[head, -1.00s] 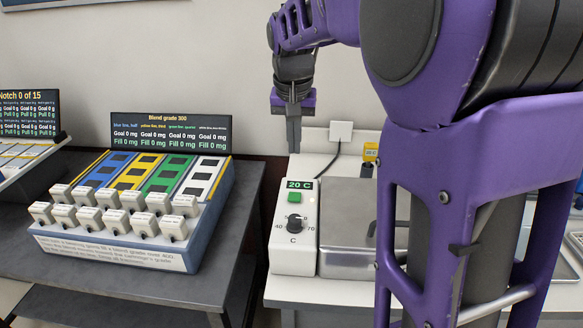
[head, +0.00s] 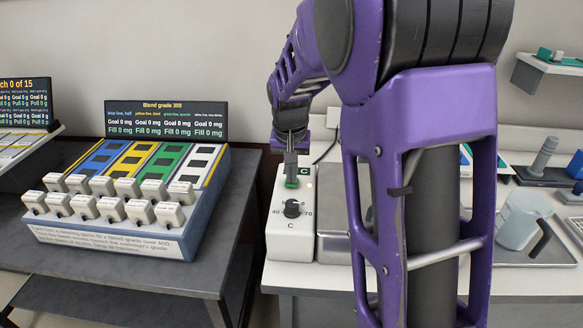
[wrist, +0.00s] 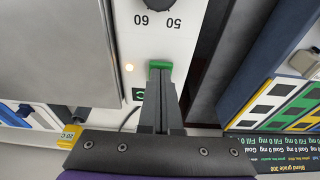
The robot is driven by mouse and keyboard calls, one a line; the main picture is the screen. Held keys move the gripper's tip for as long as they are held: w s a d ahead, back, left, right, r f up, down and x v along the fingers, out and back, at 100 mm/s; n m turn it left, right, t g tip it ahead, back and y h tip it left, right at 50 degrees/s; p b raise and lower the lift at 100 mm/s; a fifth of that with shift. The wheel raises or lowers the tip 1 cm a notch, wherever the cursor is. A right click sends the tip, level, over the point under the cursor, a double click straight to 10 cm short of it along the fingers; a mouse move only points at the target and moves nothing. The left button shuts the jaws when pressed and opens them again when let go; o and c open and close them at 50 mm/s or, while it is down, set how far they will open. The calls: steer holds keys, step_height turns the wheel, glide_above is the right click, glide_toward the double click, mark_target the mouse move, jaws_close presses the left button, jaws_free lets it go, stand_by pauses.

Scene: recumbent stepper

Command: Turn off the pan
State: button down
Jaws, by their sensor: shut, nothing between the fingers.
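The pan unit has a white control panel (head: 290,236) with a black dial (head: 292,208) marked 40 and 70, and a grey metal top (head: 334,228) beside it. A green button (head: 290,184) sits above the dial; it also shows in the wrist view (wrist: 160,65). My gripper (head: 291,178) is shut and empty, pointing down with its fingertips at the green button. In the wrist view the fingertips (wrist: 160,74) overlap the button's edge; I cannot tell whether it is pressed. A small light (wrist: 128,68) beside the button glows warm. The temperature display is mostly hidden behind my fingers.
A blending station with white cartridges (head: 116,200) stands on the dark table at left, with a screen (head: 152,119) behind. My arm hides much of the bench's middle.

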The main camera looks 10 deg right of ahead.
steer(key=shift+s+f+t+b, duration=0.15)
steer(key=shift+f+t+b, duration=0.35)
steer(key=shift+b, duration=0.7)
steer(key=shift+r, duration=0.25)
steer(key=shift+w+d+r+p, duration=0.2)
steer(key=shift+w+p, duration=0.35)
steer(key=shift+w, duration=0.15)
